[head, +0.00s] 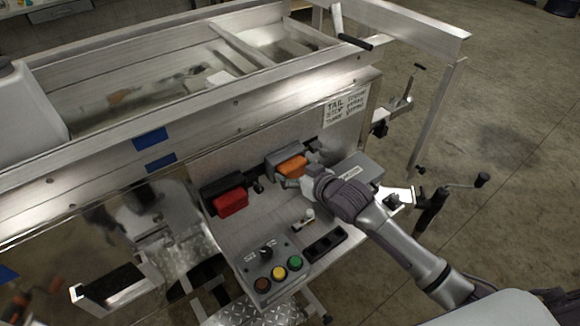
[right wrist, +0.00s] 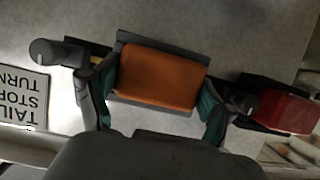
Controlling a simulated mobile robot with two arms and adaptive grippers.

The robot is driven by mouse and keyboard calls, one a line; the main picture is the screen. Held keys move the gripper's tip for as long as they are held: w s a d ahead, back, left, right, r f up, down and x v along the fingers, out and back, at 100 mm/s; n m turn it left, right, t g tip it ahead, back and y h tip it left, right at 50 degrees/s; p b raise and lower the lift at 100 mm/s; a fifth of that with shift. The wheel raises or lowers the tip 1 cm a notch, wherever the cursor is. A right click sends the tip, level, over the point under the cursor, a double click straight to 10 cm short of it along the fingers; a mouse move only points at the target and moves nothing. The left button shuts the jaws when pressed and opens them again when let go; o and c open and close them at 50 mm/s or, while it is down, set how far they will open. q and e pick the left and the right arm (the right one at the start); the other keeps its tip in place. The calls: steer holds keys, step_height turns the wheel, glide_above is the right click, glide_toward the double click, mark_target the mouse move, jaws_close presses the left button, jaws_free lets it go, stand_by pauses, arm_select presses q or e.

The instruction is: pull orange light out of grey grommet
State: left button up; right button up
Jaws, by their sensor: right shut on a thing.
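The orange light (head: 291,166) is at the grey grommet (head: 285,152) on the trailer's upright metal panel. My right gripper (head: 303,172) reaches it from the right and is shut on it. In the right wrist view the orange light (right wrist: 160,78) lies between the two fingers (right wrist: 153,105), which have green inner pads and press at its left and right sides. The grey grommet (right wrist: 122,50) shows as a rim around the light. I cannot tell how deep the light sits in it. My left gripper is not in view.
A red light (head: 230,202) in a black grommet is left of the orange one; it also shows at right in the wrist view (right wrist: 285,108). A grey box (head: 268,270) with coloured buttons stands below. A lettered sign (head: 345,108) is above right.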

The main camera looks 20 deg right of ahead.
steer(key=shift+s, duration=0.25)
steer(key=shift+s+d+p, duration=0.4)
steer(key=shift+s+p, duration=0.3)
steer(key=shift+s, duration=0.2)
steer(key=shift+s+d+p, duration=0.35)
steer(key=shift+s+p, duration=0.3)
steer(key=shift+s, duration=0.2)
steer(key=shift+s, duration=0.1)
steer(key=shift+s, duration=0.1)
steer(key=shift+s+d+p, duration=0.35)
steer(key=shift+s+p, duration=0.25)
steer(key=shift+s, duration=0.3)
steer(key=shift+s+d+p, duration=0.35)
steer(key=shift+s+p, duration=0.2)
steer(key=shift+s, duration=0.4)
steer(key=shift+s+d+p, duration=0.35)
steer(key=shift+s+p, duration=0.25)
steer(key=shift+s, duration=0.3)
